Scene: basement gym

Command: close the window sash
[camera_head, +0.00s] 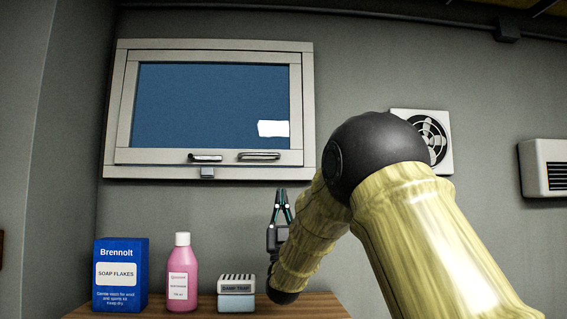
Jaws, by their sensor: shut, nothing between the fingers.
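The window sash (124,117) is a pale frame around a blue pane, set in a wider pale window frame (308,120) on the grey wall. Two handles, a dark-ended one (205,157) and a metal one (259,156), sit on the sash's bottom rail. A small grey latch block (207,173) is on the sill below them. The sash looks flush or nearly so; I cannot tell whether a gap stands open. My gripper (280,192) points up, below and right of the handles, apart from the window. Its fingers are shut and empty.
A wooden shelf (325,306) below the window holds a blue soap flakes box (120,275), a pink bottle (182,275) and a small labelled box (237,293) close by my gripper. A wall fan (430,138) and a white vented unit (543,168) are at right.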

